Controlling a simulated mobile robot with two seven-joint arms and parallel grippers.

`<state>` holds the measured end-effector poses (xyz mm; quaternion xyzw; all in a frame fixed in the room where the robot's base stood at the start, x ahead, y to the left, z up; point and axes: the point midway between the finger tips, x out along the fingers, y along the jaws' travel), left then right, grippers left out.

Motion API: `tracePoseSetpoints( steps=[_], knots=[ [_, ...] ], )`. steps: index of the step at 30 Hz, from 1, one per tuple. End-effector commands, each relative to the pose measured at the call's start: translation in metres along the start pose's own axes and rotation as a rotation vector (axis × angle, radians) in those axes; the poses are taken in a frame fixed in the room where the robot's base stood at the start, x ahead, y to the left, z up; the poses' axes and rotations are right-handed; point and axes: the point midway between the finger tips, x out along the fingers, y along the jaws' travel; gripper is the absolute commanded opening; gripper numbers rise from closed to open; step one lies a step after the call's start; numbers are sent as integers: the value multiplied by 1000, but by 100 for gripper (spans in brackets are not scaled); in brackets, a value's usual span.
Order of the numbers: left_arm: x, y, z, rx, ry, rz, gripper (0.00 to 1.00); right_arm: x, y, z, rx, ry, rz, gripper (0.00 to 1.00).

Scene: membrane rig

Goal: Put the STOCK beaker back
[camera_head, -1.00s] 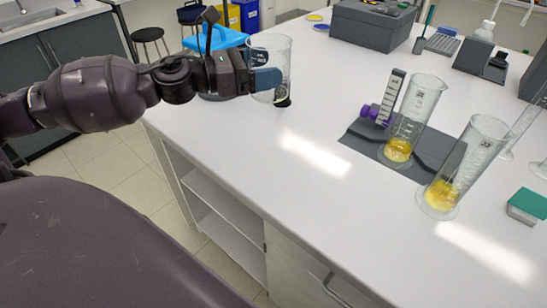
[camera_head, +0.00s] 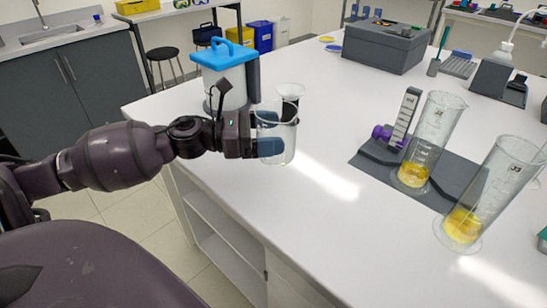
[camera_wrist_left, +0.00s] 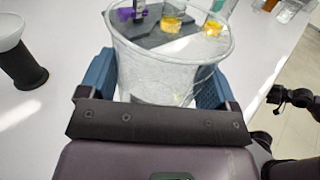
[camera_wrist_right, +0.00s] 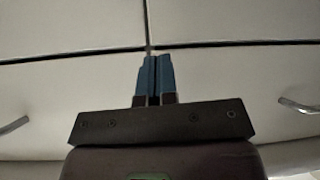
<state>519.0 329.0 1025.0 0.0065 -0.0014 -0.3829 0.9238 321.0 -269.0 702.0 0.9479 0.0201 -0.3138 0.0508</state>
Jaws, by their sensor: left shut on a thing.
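A clear glass beaker (camera_head: 287,135) is between the blue fingers of my left gripper (camera_head: 268,147), over the near left part of the bench. The gripper is shut on its sides. The left wrist view shows the beaker's wide rim and frosted-looking wall (camera_wrist_left: 160,72) between the blue fingers (camera_wrist_left: 160,85); it looks empty. No STOCK label can be read. Whether its base touches the bench is unclear. My right gripper (camera_wrist_right: 155,78) shows only in the right wrist view, fingers together and nothing between them, facing pale cabinet fronts.
Behind the beaker stand a blue-lidded container (camera_head: 226,82) and a white dish on a black stand (camera_head: 290,91). To the right are two tall cylinders with yellow liquid (camera_head: 432,135) (camera_head: 487,190) and a dark mat (camera_head: 450,185). The white bench (camera_head: 320,130) is clear between.

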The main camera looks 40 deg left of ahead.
Motion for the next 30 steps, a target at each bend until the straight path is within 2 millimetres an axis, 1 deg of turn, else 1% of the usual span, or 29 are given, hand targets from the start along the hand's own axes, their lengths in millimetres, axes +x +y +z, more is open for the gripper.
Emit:
tracePoseSetpoints(
  steps=[1,3,8,11,15,18,24,30],
  knots=[
    [0,0,-10,-4,2,1,51,2,-1,3,2,-4,-1,0],
    [0,0,-16,-3,1,2,51,3,-2,3,4,-5,-1,0],
    [0,0,-22,0,0,1,51,4,-3,3,7,-3,-1,0],
    [0,0,-31,-2,1,0,51,6,-3,5,7,-6,-2,0],
    [0,0,-52,-4,3,2,51,8,-3,10,6,-13,-2,0],
    [0,-1,-62,-3,2,1,51,9,-2,9,3,-11,-3,0],
    [0,-1,-62,3,0,0,51,10,0,3,-9,2,-4,0],
    [0,-1,-65,1,0,0,51,10,1,6,-11,-5,-4,0]
  ],
)
